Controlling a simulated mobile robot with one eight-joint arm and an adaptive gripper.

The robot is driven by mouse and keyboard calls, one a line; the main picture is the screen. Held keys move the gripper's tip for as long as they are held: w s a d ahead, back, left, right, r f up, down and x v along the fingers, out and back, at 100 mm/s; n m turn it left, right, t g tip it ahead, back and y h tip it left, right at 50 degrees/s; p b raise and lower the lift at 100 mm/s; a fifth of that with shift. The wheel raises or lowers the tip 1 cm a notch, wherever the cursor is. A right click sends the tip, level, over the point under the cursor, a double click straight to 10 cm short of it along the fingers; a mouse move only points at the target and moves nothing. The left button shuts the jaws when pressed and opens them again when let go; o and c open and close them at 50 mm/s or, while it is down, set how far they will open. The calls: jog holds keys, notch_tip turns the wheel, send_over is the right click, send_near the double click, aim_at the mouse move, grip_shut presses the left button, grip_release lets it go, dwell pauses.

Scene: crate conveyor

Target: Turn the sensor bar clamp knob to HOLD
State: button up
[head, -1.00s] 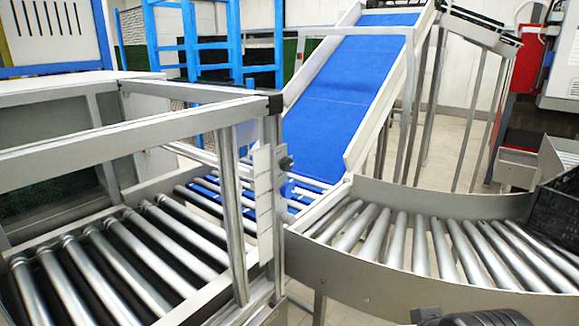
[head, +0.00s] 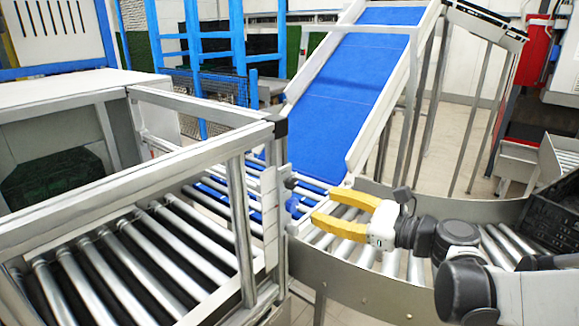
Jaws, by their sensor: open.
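A small dark knob (head: 290,183) sticks out from the right side of a light label plate (head: 270,210) on the frame's corner post. A second, lower knob (head: 292,205) sits just below it, partly blue and hard to make out. I cannot tell which is the sensor bar clamp knob, and no HOLD mark or pointer is readable. My gripper (head: 323,206) has two yellow fingers pointing left at the knobs. It is open and empty, a short gap to the right of the knobs, above the curved roller conveyor.
The metal frame (head: 195,150) over the left roller bed stands beside the plate. The curved conveyor's side wall (head: 350,285) runs below my gripper. A blue inclined belt (head: 350,95) rises behind. A black crate (head: 558,205) sits at the far right.

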aim_at(294, 183)
jog(key=shift+m+t+y, duration=0.3)
jog(key=shift+m+y, duration=0.1)
jog(key=shift+m, duration=0.3)
jog(key=x, duration=0.3)
jog(key=r+b+x, duration=0.1)
jog(key=x, duration=0.3)
jog(key=w+b+x, duration=0.1)
jog(key=x, duration=0.2)
jog(key=shift+w+r, duration=0.2)
jog(key=shift+r, duration=0.1)
jog(key=shift+c, duration=0.2)
grip_shut()
